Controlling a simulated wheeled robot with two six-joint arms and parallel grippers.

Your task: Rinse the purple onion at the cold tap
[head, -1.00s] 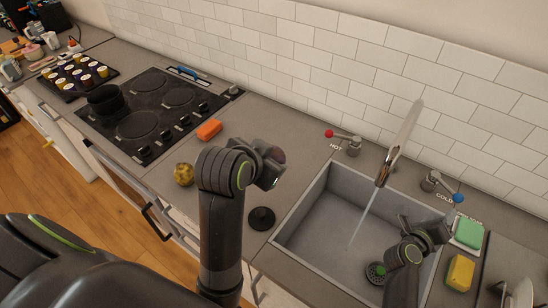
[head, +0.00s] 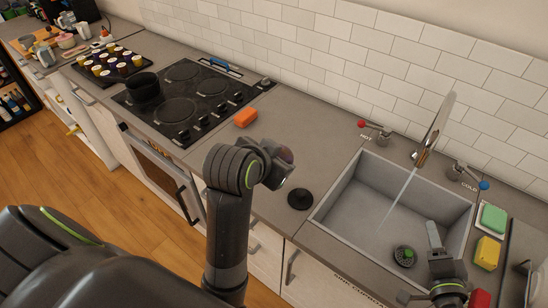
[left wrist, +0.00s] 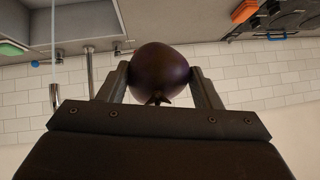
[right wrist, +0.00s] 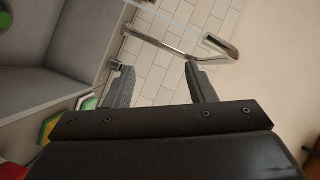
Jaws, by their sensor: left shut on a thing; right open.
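The purple onion (left wrist: 160,68) is clamped between the fingers of my left gripper (head: 277,172), in the air over the counter left of the sink. In the head view my wrist mostly hides it. The cold tap (head: 467,175) has a blue knob and stands behind the sink's right end. Water runs from the spout (head: 434,130) into the grey sink (head: 352,190). The stream (left wrist: 54,35) is left of the onion in the left wrist view, apart from it. My right gripper (head: 437,240) is open and empty near the sink's front right; its fingers (right wrist: 160,85) also show in the right wrist view.
The hot tap (head: 376,132) has a red knob. A green sponge (head: 494,218) and yellow sponge (head: 488,251) lie right of the sink. A black stopper (head: 300,199) and orange block (head: 246,117) lie on the left counter. The stove (head: 190,98) is farther left.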

